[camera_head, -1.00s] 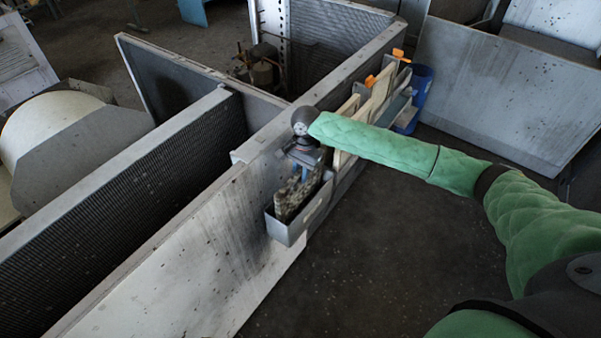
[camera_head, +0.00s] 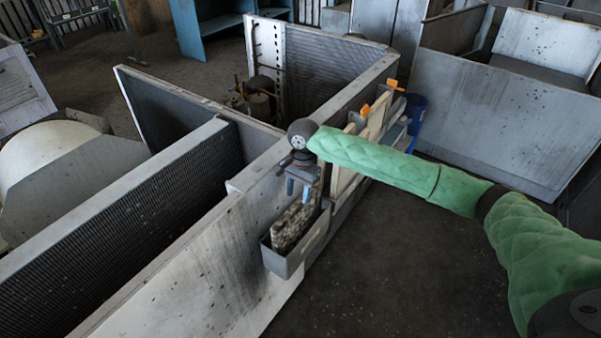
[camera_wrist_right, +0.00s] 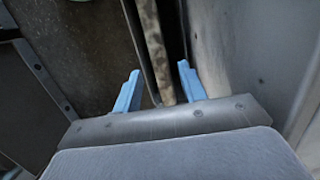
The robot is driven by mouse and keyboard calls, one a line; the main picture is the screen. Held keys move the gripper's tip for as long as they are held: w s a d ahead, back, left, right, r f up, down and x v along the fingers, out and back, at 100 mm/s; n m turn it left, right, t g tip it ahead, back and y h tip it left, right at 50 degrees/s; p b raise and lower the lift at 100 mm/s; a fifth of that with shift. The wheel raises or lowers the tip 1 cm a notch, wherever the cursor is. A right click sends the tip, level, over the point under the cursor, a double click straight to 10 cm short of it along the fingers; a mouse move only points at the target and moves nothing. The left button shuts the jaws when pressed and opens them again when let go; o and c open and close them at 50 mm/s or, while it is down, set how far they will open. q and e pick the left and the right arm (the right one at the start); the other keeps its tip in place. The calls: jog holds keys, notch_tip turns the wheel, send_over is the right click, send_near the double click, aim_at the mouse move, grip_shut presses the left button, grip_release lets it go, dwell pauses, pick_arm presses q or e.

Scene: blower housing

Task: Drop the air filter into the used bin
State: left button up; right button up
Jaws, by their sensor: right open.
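The air filter (camera_head: 291,230) is a speckled, dirty brown-grey panel. It stands on edge, slightly tilted, in a narrow grey open-topped bin (camera_head: 289,264) on the side of the housing wall. No label shows whether this is the used bin. My right gripper (camera_head: 298,188) is open and empty just above the filter's upper end, its blue fingers apart. In the right wrist view, the filter (camera_wrist_right: 152,45) shows as a thin edge between the two open fingers (camera_wrist_right: 159,68), seen beyond them. My left gripper is not in view.
Pale panels (camera_head: 349,165) with orange tabs stand in holders further along the same wall. A blue container (camera_head: 416,103) stands beyond them. The grey housing wall (camera_head: 190,265) runs close along the bin's left. The dark floor (camera_head: 400,265) to the right is clear.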

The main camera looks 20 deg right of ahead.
pick_arm(q)
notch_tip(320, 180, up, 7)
jog(key=b, duration=0.1)
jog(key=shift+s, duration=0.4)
pick_arm(e)
notch_tip(320, 180, up, 8)
jog(key=d, duration=0.1)
jog(key=shift+w+r, duration=0.25)
jog(key=shift+w, duration=0.15)
jog(key=shift+f, duration=0.1)
